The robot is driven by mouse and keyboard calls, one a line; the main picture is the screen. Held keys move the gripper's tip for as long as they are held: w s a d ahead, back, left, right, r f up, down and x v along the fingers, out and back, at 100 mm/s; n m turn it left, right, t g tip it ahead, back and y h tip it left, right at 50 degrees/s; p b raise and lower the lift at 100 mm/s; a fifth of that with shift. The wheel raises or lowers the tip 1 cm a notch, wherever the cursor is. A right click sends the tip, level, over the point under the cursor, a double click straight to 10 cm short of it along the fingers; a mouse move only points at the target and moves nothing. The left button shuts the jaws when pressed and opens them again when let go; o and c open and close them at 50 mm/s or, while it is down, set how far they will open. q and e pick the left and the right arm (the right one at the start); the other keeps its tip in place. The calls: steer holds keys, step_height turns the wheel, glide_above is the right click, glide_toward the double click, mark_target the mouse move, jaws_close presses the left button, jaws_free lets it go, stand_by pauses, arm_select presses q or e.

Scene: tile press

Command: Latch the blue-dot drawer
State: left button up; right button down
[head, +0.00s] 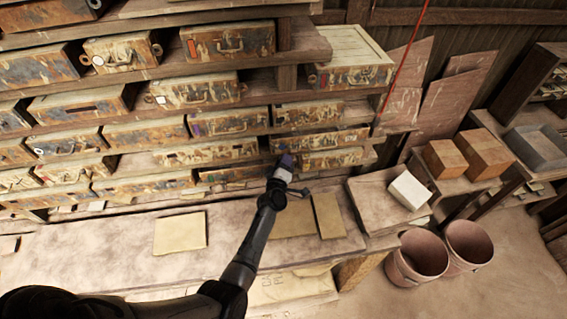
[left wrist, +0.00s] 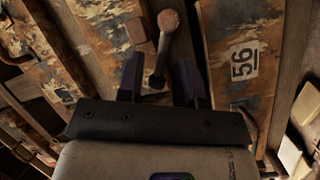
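My left gripper (head: 285,161) is at the lower right of the drawer shelves, in front of the low drawers. In the left wrist view its two fingers (left wrist: 159,66) are apart, with a round-headed metal rod (left wrist: 168,22) between them. I cannot tell whether they touch it. To the right of the rod is a rusty drawer front with a "56" label (left wrist: 244,62). I cannot tell which is the blue-dot drawer. My right gripper is out of view.
The bench (head: 105,244) below the shelves holds flat tan boards (head: 180,233) and a white block (head: 409,190). Brown boxes (head: 445,159) and a grey tray (head: 535,148) stand at right. Two pinkish buckets (head: 420,255) stand on the floor. A red cord (head: 406,55) hangs beside the shelves.

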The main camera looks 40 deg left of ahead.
arm_select(q)
jaws_close()
steer(key=m+p, duration=0.1)
steer(key=p, duration=0.1)
steer(key=r+m+p, duration=0.1)
steer(key=p, duration=0.1)
steer(key=m+g+p, duration=0.1)
steer(key=p, duration=0.1)
steer(key=shift+w+d+r+p, duration=0.3)
steer(key=shift+w+r, duration=0.05)
steer(key=shift+r, duration=0.05)
steer(key=shift+f+m+g+p, duration=0.15)
steer(key=shift+m+g+p, duration=0.15)
steer(key=shift+p, duration=0.1)
steer(key=shift+o, duration=0.5)
jaws_free()
steer(key=shift+w, duration=0.1)
